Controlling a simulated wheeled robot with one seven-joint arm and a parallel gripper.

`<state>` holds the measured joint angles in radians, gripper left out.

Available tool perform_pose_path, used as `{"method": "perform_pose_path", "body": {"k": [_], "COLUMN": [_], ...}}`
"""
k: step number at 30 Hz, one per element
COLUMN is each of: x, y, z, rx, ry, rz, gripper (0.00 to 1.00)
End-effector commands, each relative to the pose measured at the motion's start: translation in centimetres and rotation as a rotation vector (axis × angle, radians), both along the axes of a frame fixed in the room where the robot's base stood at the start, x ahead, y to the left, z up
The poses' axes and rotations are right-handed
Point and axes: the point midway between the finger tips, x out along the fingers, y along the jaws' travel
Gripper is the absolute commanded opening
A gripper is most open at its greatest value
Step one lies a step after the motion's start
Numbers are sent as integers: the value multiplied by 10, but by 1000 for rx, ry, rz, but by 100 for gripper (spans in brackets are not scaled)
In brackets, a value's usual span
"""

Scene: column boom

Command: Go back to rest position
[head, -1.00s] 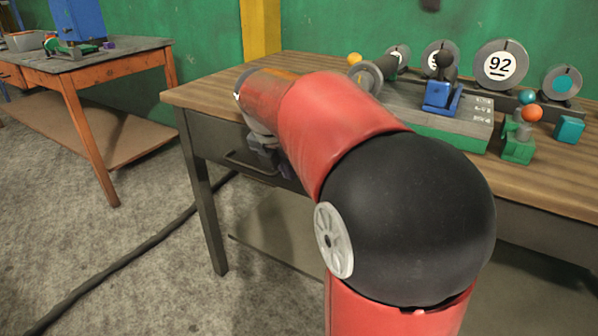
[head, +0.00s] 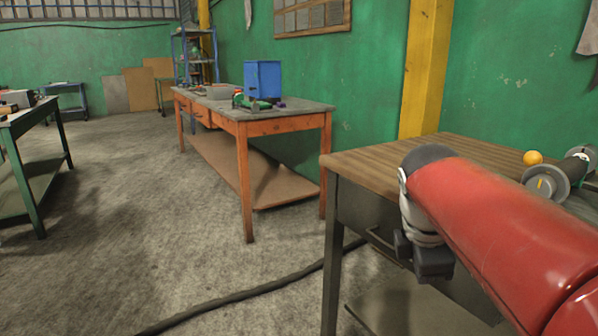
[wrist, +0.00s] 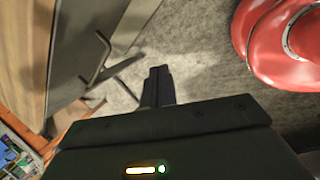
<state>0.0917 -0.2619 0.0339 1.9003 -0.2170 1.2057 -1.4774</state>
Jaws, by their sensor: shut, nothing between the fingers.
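My gripper (wrist: 157,84) shows in the wrist view with its two dark fingers together and nothing between them. It hangs over the concrete floor, beside the front of the grey workbench (wrist: 60,70) with its drawer handle. In the head view my red arm reaches in from the lower right, in front of the wooden-topped workbench (head: 385,165). The dark gripper body shows below the arm's end, but its fingertips cannot be made out there.
An orange-legged table (head: 290,124) with a blue box (head: 263,79) stands farther back. A yellow ball (head: 533,158) and a dumbbell-like part (head: 545,182) lie on the near bench. A black cable (head: 260,290) crosses the floor. Open floor lies to the left.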

Motion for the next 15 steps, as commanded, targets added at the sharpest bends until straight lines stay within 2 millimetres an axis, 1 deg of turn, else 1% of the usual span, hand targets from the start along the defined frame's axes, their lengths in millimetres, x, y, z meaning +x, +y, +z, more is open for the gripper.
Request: {"method": "perform_pose_path", "body": {"k": [1,5,9,12,15], "x": [-17,-52,-86,-106,-119], "y": [8,25,41,50,56], "z": [-7,-29,-56,-74,-88], "rx": [60,239,444,572,666], "ry": [-51,-168,-262,-301,-320], "rz": [-114,-448,-800,-1014,-1174], "gripper": [0,0,0,0,0]}}
